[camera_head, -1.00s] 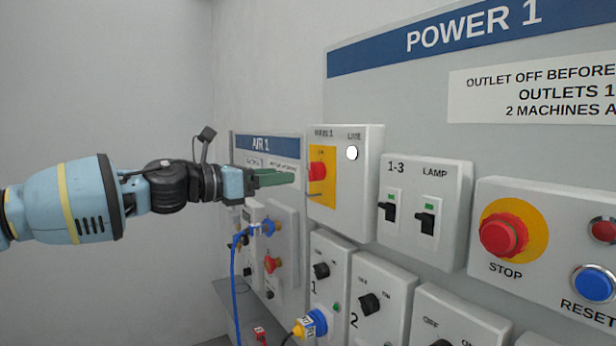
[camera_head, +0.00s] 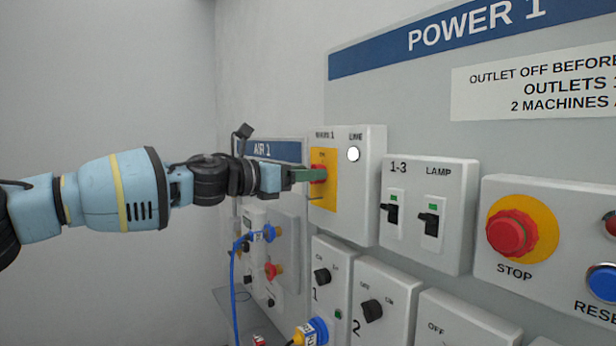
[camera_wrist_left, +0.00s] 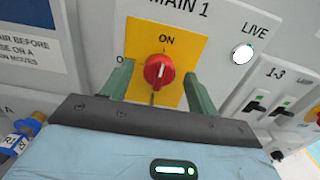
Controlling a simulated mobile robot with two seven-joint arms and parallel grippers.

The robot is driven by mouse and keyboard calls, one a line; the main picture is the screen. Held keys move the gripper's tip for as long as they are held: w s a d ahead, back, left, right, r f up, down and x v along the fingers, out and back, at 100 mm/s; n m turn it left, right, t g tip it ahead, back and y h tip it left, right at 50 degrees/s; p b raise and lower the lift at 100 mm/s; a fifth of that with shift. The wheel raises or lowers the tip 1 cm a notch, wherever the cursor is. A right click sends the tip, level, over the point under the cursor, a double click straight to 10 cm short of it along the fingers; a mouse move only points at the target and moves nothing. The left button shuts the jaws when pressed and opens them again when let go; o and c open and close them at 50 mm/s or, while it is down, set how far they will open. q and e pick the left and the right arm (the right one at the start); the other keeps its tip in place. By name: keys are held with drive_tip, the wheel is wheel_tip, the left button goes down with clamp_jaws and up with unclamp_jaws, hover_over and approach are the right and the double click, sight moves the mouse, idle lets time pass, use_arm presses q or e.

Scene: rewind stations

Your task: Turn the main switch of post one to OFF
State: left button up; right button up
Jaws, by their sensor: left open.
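The main switch of post one is a red rotary knob (camera_wrist_left: 159,71) on a yellow plate (camera_wrist_left: 185,43), on a grey box (camera_head: 357,187) labelled MAIN 1. In the left wrist view the knob's white mark points up toward ON. In the head view the knob (camera_head: 318,174) is partly hidden by my left gripper (camera_head: 308,174). My left gripper is open, with its green fingers (camera_wrist_left: 158,86) on either side of the knob. I see a gap between each finger and the knob. My right gripper is not in view.
The white LIVE lamp (camera_wrist_left: 242,54) is beside the switch. Breaker levers (camera_head: 391,212) are to the right, then the red STOP button (camera_head: 511,234). Outlet boxes with black knobs (camera_head: 322,276) are below. A blue hose (camera_head: 233,290) hangs at the AIR 1 panel (camera_head: 278,150).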

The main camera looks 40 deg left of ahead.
use_arm(q)
drive_tip(key=shift+w+d, duration=0.2)
drive_tip(key=shift+w, duration=0.25)
drive_tip(key=shift+c, duration=0.5)
drive_tip(key=c, duration=0.9)
